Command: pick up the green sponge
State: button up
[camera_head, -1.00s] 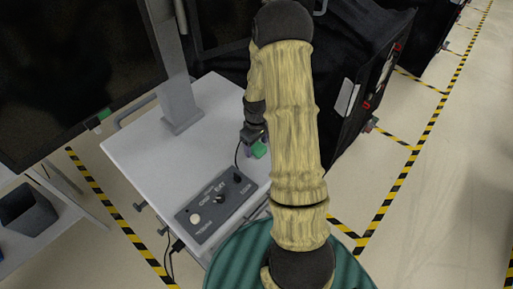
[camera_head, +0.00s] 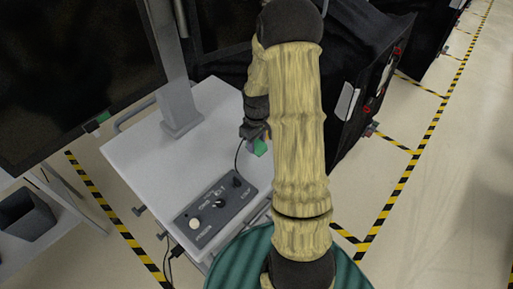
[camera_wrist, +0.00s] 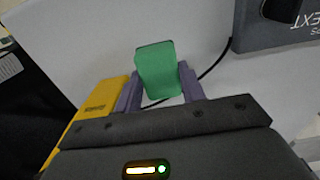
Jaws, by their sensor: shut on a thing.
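The green sponge (camera_wrist: 157,71) is between the two purple-grey fingers of my gripper (camera_wrist: 160,88) in the wrist view. The fingers are shut on it, one on each side. In the head view the sponge (camera_head: 260,147) shows as a small green patch below my gripper (camera_head: 255,134), partly hidden by my arm. It is over the white table top, behind the control box. I cannot tell for sure whether its underside is clear of the table.
A grey control box (camera_head: 216,206) with knobs sits on the white table (camera_head: 150,150), its black cable running close to the sponge. A yellow object (camera_wrist: 93,112) is beside my gripper in the wrist view. A monitor stand (camera_head: 180,108) rises at the back. A black covered cart (camera_head: 365,75) stands right.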

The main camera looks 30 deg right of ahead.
aim_at(257, 143)
notch_tip(257, 143, up, 7)
jog(key=shift+f+b, duration=0.2)
jog(key=shift+b, duration=0.3)
jog(key=o, duration=0.3)
jog(key=shift+d, duration=0.1)
jog(key=shift+c, duration=0.7)
jog(key=shift+f, duration=0.1)
